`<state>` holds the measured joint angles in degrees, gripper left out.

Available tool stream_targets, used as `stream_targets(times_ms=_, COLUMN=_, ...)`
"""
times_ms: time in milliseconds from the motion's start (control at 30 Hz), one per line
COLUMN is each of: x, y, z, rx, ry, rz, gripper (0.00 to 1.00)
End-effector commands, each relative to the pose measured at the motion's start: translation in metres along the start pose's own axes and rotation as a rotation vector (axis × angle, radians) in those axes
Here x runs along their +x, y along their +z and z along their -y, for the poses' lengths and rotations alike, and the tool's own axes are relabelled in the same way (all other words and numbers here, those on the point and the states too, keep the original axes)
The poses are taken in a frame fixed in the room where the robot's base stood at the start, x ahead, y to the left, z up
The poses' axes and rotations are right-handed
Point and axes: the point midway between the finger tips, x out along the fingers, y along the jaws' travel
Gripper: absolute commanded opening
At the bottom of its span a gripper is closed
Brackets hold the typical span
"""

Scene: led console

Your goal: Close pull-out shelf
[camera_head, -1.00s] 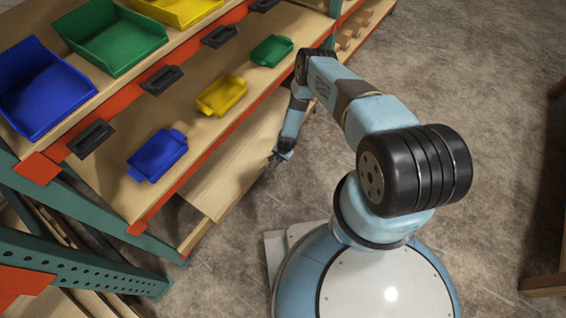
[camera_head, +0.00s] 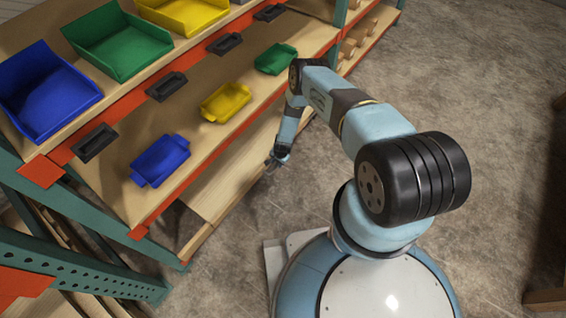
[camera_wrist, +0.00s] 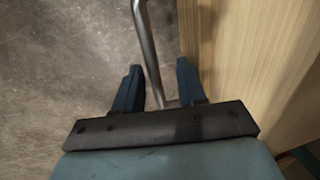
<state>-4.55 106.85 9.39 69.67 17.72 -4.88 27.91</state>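The pull-out shelf (camera_head: 214,196) is a light wooden board at the lower level of the rack, sticking out a little beyond the orange edge above it. In the wrist view its wooden face (camera_wrist: 240,55) fills the right side. A grey metal bar handle (camera_wrist: 147,45) runs down beside that face and bends toward it near my fingers. My gripper (camera_head: 277,160) is low at the shelf's front edge. In the wrist view my gripper (camera_wrist: 158,84) has its two dark blue fingers apart, with the bar between them. I cannot tell if either finger touches the bar.
Above the shelf, a fixed board (camera_head: 105,175) with an orange edge holds small blue (camera_head: 160,160), yellow (camera_head: 226,102) and green (camera_head: 276,58) bins. Larger bins stand higher. A green perforated post (camera_head: 70,262) is at lower left. Concrete floor (camera_head: 480,90) is free at right.

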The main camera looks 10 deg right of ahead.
Motion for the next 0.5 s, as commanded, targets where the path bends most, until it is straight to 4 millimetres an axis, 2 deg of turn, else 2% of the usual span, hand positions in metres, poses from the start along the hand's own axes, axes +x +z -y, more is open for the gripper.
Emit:
stream_targets(times_ms=267, x=-0.002, y=0.000, z=-0.002, rx=0.001, ry=0.002, rz=0.001, gripper=0.40)
stream_targets(times_ms=500, x=-0.026, y=-0.001, z=-0.001, rx=0.003, ry=0.002, rz=0.001, gripper=0.40)
